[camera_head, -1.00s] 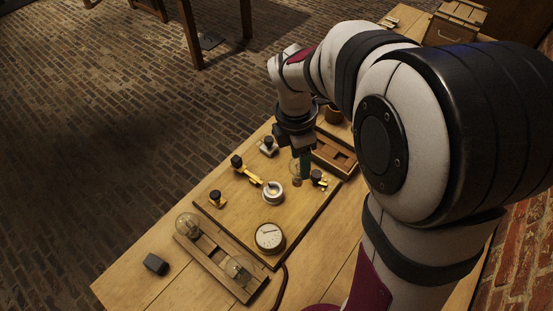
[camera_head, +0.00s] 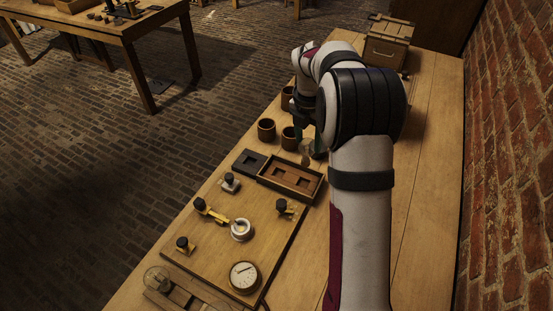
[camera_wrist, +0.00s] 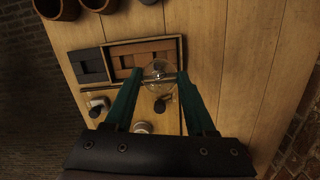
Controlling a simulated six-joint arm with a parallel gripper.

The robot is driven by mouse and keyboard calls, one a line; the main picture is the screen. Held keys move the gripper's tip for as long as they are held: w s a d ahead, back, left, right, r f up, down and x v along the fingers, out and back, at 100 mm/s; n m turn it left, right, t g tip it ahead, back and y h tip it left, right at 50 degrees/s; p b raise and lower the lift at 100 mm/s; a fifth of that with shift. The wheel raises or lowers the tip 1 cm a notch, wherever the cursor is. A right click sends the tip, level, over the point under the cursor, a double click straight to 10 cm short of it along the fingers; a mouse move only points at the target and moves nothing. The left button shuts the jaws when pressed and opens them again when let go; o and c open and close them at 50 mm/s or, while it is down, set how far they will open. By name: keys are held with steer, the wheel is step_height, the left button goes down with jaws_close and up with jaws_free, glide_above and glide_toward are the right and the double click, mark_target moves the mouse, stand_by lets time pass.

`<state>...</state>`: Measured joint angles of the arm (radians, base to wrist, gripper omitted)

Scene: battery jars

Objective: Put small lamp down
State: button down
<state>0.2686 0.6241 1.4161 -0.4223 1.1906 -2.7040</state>
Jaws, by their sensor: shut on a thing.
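My gripper (camera_head: 314,146) is shut on the small lamp (camera_head: 306,157), a clear glass bulb. It holds the lamp over the bench, just beyond the two-compartment wooden tray. In the wrist view the lamp (camera_wrist: 158,70) shows between the two green fingertips, in front of the wooden tray (camera_wrist: 178,50). Its base is hard to make out, and I cannot tell whether it touches the bench. Another glass lamp (camera_head: 157,279) sits in the wooden rack at the lower left.
Several brown jars (camera_head: 267,130) stand left of my gripper. The tray (camera_head: 316,186) has a dark part (camera_head: 249,163) at its left. The board (camera_head: 214,256) carries a dial (camera_head: 244,277), a white ring and terminals. A wooden crate (camera_head: 388,43) stands far back. Bench right of my arm is clear.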

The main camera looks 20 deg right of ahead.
steer(key=shift+w+a+f, duration=0.8)
steer(key=shift+a+f, duration=0.2)
steer(key=shift+f, duration=0.45)
steer(key=shift+w+a+f, duration=0.85)
steer(key=shift+a+f, duration=0.15)
steer(key=shift+f, duration=0.45)
steer(key=shift+w+a+f, duration=0.8)
steer(key=shift+a+f, duration=0.2)
steer(key=shift+f, duration=0.45)
steer(key=shift+c, duration=1.1)
jaws_free()
steer(key=shift+f, duration=0.1)
